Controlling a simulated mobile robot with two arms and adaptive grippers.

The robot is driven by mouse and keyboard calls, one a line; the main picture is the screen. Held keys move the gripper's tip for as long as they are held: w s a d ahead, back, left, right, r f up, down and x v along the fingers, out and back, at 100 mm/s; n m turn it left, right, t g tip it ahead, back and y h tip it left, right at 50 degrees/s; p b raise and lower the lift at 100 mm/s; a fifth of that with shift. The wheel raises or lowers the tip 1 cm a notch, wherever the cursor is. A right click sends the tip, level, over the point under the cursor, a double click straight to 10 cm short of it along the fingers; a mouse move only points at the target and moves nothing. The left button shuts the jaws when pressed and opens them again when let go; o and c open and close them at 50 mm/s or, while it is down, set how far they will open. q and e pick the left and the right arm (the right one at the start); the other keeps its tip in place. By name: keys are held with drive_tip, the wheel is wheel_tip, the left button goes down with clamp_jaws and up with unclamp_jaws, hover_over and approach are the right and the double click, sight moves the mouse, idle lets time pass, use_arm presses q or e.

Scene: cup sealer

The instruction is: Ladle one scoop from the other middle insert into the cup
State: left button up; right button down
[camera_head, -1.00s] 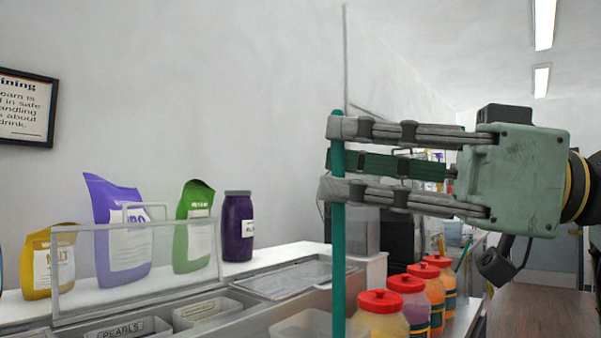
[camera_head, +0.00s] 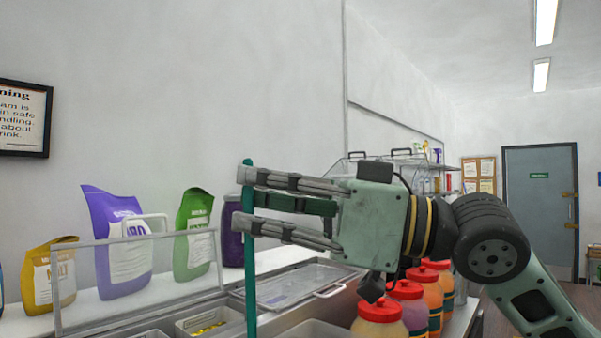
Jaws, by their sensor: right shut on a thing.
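My right gripper (camera_head: 247,202) is shut on the teal ladle handle (camera_head: 250,275), which hangs upright. The ladle's lower end is below the picture, so its bowl is hidden. The handle stands in front of the counter inserts. One grey insert (camera_head: 190,323) with yellowish contents shows just left of the handle. Another insert (camera_head: 318,330) shows to the right of the handle, cut off by the bottom edge. The cup is not in view. My left gripper is not in view.
A clear guard (camera_head: 85,290) stands along the counter, with a purple bag (camera_head: 118,235), a green bag (camera_head: 193,250) and a yellow bag (camera_head: 50,275) behind it. A metal lid (camera_head: 300,282) covers the back right. Red-capped jars (camera_head: 380,318) line the right, below my arm.

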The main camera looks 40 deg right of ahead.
drive_tip(key=w+a+p, duration=0.3)
drive_tip(key=w+p, duration=0.4)
drive_tip(key=w, duration=1)
drive_tip(key=w+a+p, duration=0.4)
drive_tip(key=w+p, duration=0.2)
drive_tip(key=w, duration=1.2)
wheel_tip(320, 180, down, 6)
drive_tip(key=b, duration=0.4)
drive_tip(key=shift+f+b, duration=0.15)
drive_tip(key=shift+b, duration=0.15)
drive_tip(key=shift+d, duration=0.1)
